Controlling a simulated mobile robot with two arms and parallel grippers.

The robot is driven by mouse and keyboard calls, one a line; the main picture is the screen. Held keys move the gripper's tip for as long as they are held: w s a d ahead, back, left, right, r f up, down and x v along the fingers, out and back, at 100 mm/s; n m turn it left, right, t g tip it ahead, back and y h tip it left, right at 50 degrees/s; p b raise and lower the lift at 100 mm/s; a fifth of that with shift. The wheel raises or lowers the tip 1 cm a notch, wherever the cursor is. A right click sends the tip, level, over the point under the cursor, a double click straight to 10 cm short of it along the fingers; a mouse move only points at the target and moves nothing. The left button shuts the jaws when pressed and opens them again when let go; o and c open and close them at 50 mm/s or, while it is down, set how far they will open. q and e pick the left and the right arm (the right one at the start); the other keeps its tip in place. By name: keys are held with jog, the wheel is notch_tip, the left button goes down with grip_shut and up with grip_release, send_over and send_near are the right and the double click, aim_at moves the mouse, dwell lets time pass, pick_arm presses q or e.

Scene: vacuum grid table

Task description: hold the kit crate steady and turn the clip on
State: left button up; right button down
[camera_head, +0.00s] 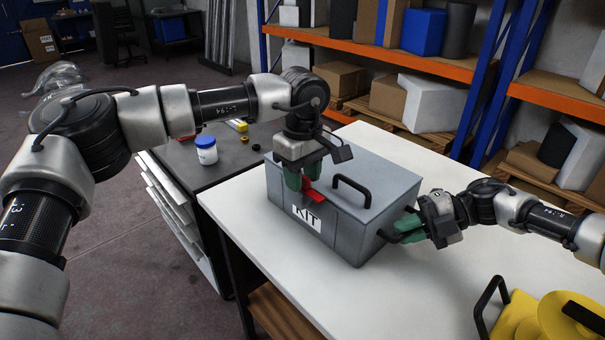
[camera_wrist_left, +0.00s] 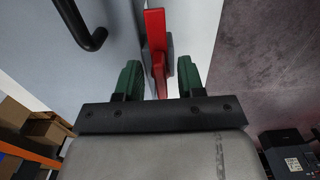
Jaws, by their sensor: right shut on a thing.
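The grey kit crate (camera_head: 350,225) stands on the white table, lid down, with a black handle on top and a KIT label on its front. The red clip (camera_head: 314,196) is at the crate's front upper edge; it also shows in the left wrist view (camera_wrist_left: 155,35). My left gripper (camera_head: 303,182) is above that edge with fingers apart, one on each side of the clip's lower part. In the wrist view a gap shows beside the clip. My right gripper (camera_head: 405,232) is shut on the black side handle (camera_head: 388,237) at the crate's right end.
A dark side table (camera_head: 232,155) on the left holds a white jar with a blue lid (camera_head: 206,150) and small yellow and dark parts. A yellow object with a black handle (camera_head: 515,315) is at the front right. The white table (camera_head: 420,290) is bare before the crate.

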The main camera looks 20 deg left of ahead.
pick_arm(q)
grip_shut()
dwell(0.4)
jog(key=n, duration=0.4)
jog(key=shift+w+n, duration=0.15)
jog(key=shift+n, duration=0.25)
jog(key=n, duration=0.4)
jog(key=shift+w+n, duration=0.15)
jog(key=shift+n, duration=0.15)
jog(key=n, duration=0.4)
jog(key=shift+w, duration=0.15)
jog(key=shift+w+a+n, duration=0.1)
jog(key=shift+a+n, duration=0.05)
jog(key=shift+n, duration=2.05)
